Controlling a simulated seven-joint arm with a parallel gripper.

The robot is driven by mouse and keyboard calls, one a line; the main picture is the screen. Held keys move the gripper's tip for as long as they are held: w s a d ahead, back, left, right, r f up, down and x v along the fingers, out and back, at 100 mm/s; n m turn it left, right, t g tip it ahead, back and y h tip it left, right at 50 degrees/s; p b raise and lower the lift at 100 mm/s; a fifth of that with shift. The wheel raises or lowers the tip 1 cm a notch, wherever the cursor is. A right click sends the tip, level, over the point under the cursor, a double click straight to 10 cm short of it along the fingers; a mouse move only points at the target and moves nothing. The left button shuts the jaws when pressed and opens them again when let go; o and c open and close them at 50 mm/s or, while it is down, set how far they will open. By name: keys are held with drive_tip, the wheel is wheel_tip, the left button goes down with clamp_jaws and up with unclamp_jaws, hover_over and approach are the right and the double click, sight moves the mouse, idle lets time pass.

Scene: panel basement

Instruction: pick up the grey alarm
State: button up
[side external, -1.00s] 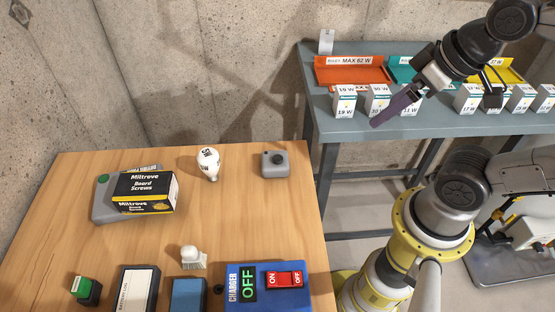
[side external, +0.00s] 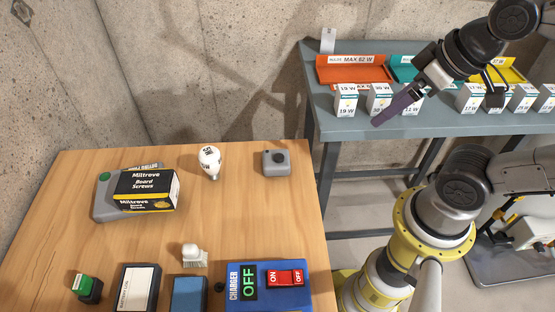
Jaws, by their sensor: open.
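Another grey device with a green button (side external: 108,202) lies at the left of the table, partly hidden under a screws box.
A yellow-black screws box (side external: 146,190), a light bulb (side external: 210,162), a small white object (side external: 194,256), a green-topped switch (side external: 86,286) and a blue charger (side external: 264,286) share the wooden table (side external: 130,245). The bench (side external: 440,124) carries bulb boxes and an orange tray (side external: 352,74).

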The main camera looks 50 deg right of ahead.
drive_tip(key=w+r+n, duration=0.3)
drive_tip(key=r+n, duration=0.1)
drive_tip(key=n, duration=0.7)
drive_tip(key=n+g, duration=0.6)
drive_tip(key=n, duration=1)
hover_over(276, 155)
wheel_tip(276, 155, down, 8)
wheel_tip(276, 155, down, 8)
drive_tip(key=shift+w+a+f, duration=0.1)
drive_tip(key=shift+a+f, duration=0.05)
drive_tip(key=shift+f, duration=0.1)
drive_tip(key=shift+d+f, duration=0.2)
drive_tip(key=shift+f, duration=2.5)
